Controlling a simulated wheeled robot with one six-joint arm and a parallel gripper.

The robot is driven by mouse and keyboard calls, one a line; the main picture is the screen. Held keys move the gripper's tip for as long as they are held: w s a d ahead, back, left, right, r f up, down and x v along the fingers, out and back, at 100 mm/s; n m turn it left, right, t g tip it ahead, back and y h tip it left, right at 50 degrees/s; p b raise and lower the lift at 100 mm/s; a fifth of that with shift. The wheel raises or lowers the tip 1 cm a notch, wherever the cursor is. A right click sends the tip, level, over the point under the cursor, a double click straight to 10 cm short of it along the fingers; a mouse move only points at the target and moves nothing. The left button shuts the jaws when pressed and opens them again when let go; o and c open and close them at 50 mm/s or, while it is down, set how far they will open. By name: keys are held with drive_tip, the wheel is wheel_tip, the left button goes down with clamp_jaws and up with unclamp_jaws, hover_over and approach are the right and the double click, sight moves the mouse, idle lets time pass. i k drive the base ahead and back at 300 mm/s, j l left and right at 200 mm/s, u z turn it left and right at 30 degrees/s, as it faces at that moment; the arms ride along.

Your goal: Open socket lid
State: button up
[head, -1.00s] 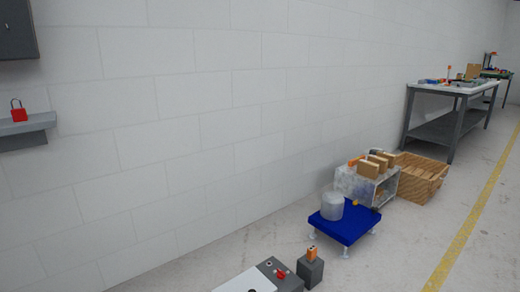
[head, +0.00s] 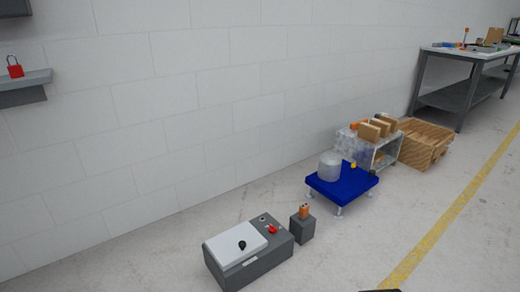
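A dark grey box (head: 262,262) sits on the floor at lower centre. A white panel (head: 222,245), which looks like a lid lying flat, covers the left part of its top. A black round knob (head: 242,245) is on the panel. A red switch or handle (head: 271,230) and a small round fitting (head: 263,219) are on the box's right part. I cannot tell for sure which part is the socket lid. My gripper is not in view.
A small grey block with an orange item (head: 304,210) stands right of the box. Beyond are a blue platform (head: 342,190) with a translucent cylinder (head: 329,166), a crate (head: 425,143) and a workbench (head: 465,85). Floor in front is clear. A shelf (head: 25,80) holds a red padlock (head: 15,70).

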sight(233, 246)
drive_tip(key=i+j+u, duration=0.1)
drive_tip(key=i+j, duration=0.9)
drive_tip(key=j, duration=0.15)
